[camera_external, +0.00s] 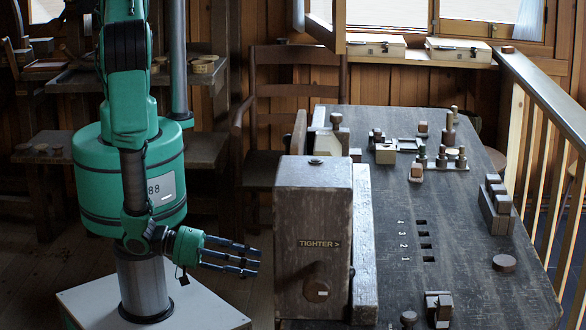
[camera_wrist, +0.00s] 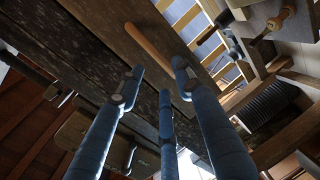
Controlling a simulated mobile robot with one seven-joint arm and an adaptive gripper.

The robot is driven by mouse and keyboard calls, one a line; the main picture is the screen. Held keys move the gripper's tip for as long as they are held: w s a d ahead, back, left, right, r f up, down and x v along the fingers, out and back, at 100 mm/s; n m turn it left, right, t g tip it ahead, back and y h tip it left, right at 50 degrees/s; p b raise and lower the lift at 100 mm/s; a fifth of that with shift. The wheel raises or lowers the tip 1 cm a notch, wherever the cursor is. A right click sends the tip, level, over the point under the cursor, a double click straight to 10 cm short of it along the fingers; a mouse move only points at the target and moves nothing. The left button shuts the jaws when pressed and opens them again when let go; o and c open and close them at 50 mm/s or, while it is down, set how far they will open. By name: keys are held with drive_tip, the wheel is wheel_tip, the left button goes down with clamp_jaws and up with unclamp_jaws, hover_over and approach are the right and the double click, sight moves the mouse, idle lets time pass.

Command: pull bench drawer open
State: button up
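My gripper (camera_external: 250,256) is at the left of the bench (camera_external: 455,270), beside the big wooden vise block marked "TIGHTER >" (camera_external: 312,215), with a small gap between them. Its three dark fingers point right and are apart, with nothing between them. In the wrist view my gripper (camera_wrist: 160,82) shows three blue-grey fingers, spread and empty. Beyond the fingertips is a dark wooden panel with a slim brown wooden bar (camera_wrist: 150,48) across it; I cannot tell whether this is the drawer's handle. No drawer shows in the external view; the bench's near side is hidden.
A chair (camera_external: 290,80) stands behind the bench. A wooden railing (camera_external: 545,120) runs along the right. Shelves stand at the back left.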

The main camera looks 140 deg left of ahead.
drive_tip(key=shift+b+x, duration=0.75)
drive_tip(key=shift+x, duration=3.25)
clamp_jaws()
